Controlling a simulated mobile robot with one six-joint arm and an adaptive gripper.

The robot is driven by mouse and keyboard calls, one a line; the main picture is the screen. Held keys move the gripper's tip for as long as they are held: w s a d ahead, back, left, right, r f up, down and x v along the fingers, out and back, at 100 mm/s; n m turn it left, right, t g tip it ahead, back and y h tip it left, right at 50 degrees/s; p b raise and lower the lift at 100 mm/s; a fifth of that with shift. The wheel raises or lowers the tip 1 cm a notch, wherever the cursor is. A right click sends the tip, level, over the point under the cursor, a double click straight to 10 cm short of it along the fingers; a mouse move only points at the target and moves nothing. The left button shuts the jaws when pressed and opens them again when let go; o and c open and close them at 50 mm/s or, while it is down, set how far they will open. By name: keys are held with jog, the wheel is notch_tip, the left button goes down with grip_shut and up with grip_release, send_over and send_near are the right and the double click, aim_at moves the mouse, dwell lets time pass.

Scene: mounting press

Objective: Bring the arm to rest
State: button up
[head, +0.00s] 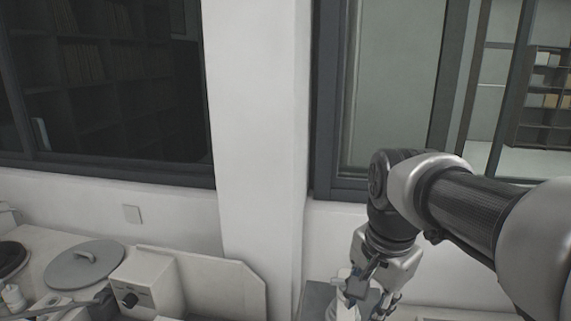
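My arm reaches in from the right edge of the head view and bends down at its elbow. My gripper (367,303) hangs at the bottom of the view, right of the white pillar, pointing down. Its fingers are small and partly cut off by the lower edge, so I cannot tell whether they are open or shut. A small white object (345,308) shows right beside the fingers; whether it touches them is unclear.
At the lower left, a white bench holds a grey round lid (84,266) with a handle and a white box with a black knob (146,284). A pale upright panel (215,287) stands beside the box. The white pillar (258,120) rises between two dark-framed windows. A grey surface (318,297) lies below my gripper.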

jog(key=s+f+n+t+b, duration=0.2)
jog(key=s+f+n+b, duration=0.8)
jog(key=s+f, duration=0.5)
notch_tip(320, 180, down, 3)
jog(key=shift+s+f+n+b, duration=0.2)
jog(key=shift+s+n+b, duration=0.15)
jog(key=shift+b, duration=0.35)
